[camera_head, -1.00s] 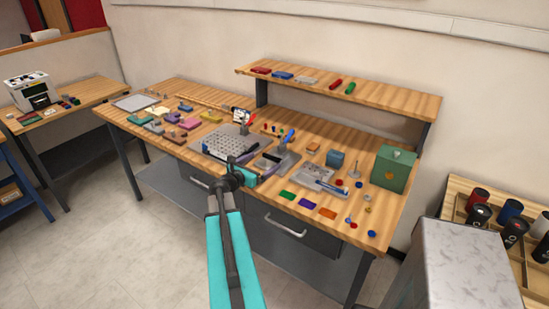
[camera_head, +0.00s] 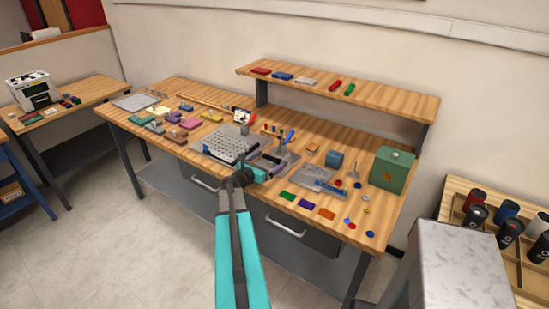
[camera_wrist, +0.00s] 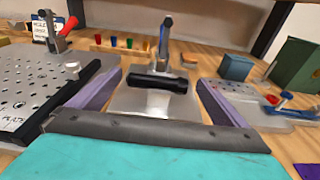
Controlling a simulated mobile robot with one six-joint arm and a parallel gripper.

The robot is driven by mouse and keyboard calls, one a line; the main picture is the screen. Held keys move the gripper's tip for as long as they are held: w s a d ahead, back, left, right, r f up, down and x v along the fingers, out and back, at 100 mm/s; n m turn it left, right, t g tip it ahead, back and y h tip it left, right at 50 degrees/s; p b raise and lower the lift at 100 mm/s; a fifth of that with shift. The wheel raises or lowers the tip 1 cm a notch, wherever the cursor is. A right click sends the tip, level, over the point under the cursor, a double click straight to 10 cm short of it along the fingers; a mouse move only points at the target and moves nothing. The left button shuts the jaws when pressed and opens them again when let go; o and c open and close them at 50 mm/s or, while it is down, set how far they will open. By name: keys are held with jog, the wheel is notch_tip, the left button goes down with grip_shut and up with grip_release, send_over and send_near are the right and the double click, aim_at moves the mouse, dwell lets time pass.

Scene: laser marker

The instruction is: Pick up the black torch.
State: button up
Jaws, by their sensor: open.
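A black bar-shaped object (camera_wrist: 157,80), which looks like the black torch, lies crosswise on a grey metal fixture (camera_wrist: 128,101) in the wrist view. A grey upright clamp post (camera_wrist: 165,38) stands just behind it. My gripper (camera_wrist: 160,88) is open, with one lavender finger on each side of the black object and a clear gap to both. I cannot tell how far the fingers are above it. In the head view my gripper (camera_head: 262,172) is over the front middle of the workbench (camera_head: 345,232), and the black object shows only as a small dark shape (camera_head: 271,157).
A perforated plate (camera_wrist: 45,95) with a black edge lies left of my gripper. A red-handled clamp (camera_wrist: 62,32) stands behind it. A grey tray (camera_wrist: 255,100) with blue and red pieces is at right. A blue box (camera_wrist: 236,67) and a green box (camera_head: 391,169) stand farther right.

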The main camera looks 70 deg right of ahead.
dwell(0.4)
jog(key=c, duration=1.1)
jog(key=shift+r, duration=0.15)
jog(key=shift+c, duration=0.2)
notch_tip(320, 180, up, 10)
jog(key=b, duration=0.2)
